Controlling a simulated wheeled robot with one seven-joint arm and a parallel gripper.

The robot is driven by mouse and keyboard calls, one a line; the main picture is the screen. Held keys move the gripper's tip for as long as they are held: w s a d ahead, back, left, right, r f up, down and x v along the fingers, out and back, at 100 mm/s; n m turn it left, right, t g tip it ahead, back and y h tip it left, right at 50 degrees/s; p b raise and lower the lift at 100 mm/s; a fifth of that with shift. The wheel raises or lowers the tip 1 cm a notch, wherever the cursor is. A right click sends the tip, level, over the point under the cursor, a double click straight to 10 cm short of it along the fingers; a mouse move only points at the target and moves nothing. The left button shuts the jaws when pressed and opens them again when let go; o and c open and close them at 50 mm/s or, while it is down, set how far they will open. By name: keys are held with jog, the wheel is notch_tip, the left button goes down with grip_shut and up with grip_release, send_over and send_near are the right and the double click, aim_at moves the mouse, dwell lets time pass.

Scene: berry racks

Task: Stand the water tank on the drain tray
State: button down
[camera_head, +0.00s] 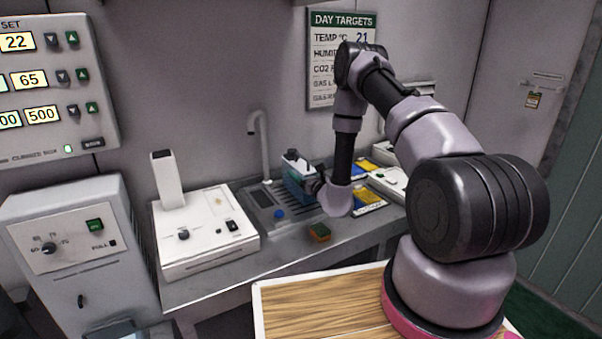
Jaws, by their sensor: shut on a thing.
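The tank looks upright, over the right part of the grey drain tray (257,205). I cannot tell whether its base touches the tray.
A grey tap (262,150) rises behind the tray. A white device (205,230) stands to its left. A green and orange sponge-like block (319,232) lies in front. Yellow and blue packets (369,195) and white boxes are to the right.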

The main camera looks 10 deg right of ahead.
grip_release()
jog(key=shift+s, duration=0.15)
